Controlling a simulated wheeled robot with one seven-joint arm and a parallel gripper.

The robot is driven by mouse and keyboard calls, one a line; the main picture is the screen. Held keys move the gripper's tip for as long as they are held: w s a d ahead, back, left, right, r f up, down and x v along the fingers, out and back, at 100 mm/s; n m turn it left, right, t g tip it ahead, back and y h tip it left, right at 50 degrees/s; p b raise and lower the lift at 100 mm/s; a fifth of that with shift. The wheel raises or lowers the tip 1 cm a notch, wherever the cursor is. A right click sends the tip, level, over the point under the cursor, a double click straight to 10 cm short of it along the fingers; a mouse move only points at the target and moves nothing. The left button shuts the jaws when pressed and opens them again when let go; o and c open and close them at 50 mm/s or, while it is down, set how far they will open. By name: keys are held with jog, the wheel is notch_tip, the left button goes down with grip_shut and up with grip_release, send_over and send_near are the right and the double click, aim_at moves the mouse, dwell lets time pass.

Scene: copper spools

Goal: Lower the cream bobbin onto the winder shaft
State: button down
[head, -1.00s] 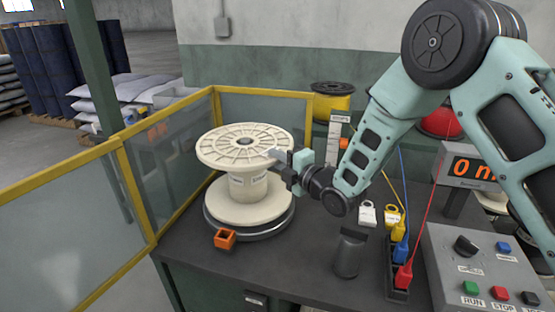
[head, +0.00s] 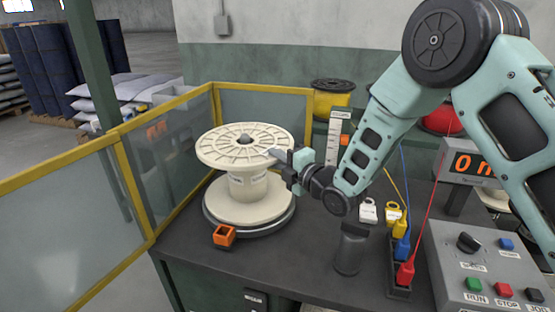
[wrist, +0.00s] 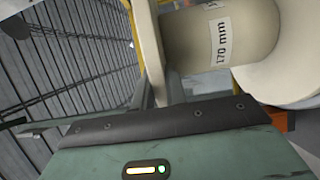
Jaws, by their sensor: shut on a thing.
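The cream bobbin (head: 247,186) stands upright over the round grey winder plate (head: 250,232), its spoked top flange level. The grey tip of the winder shaft (head: 245,139) shows up through the flange's centre hole. The bobbin's lower flange is close above the plate; I cannot tell whether it touches. My gripper (head: 281,157) is shut on the right edge of the top flange. In the wrist view, my fingers (wrist: 162,92) are at the flange's edge, beside the bobbin's barrel (wrist: 212,45) with its "170 mm" label. The rest of the shaft is hidden inside the bobbin.
A yellow-framed guard (head: 120,140) encloses the left and back. An orange block (head: 224,235) sits at the plate's front edge. A grey cylinder (head: 350,250), a socket strip with plugs (head: 403,272) and a control box (head: 480,265) stand to the right.

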dwell(0.4)
jog(key=c, duration=1.3)
grip_release()
jog(key=shift+c, duration=0.2)
jog(key=shift+s+f, duration=0.1)
jog(key=shift+f, duration=0.1)
jog(key=b+v, duration=0.3)
jog(key=v, duration=1.4)
jog(key=shift+b, duration=0.4)
jog(key=shift+s+d+r, duration=0.1)
jog(key=shift+s, duration=0.05)
jog(key=s+r+m+g+h+p, duration=0.2)
jog(key=s+m+g+h, duration=0.3)
jog(key=s, duration=0.8)
jog(key=s+r+m+g+h+p, duration=0.3)
jog(key=s+m+g+h, duration=0.3)
jog(key=s+m, duration=0.7)
jog(key=s+g+p, duration=0.1)
jog(key=g, duration=0.1)
jog(key=shift+s+a+r+g+p, duration=0.25)
jog(key=shift+a+g+p, duration=0.05)
jog(key=shift+g+p, duration=0.1)
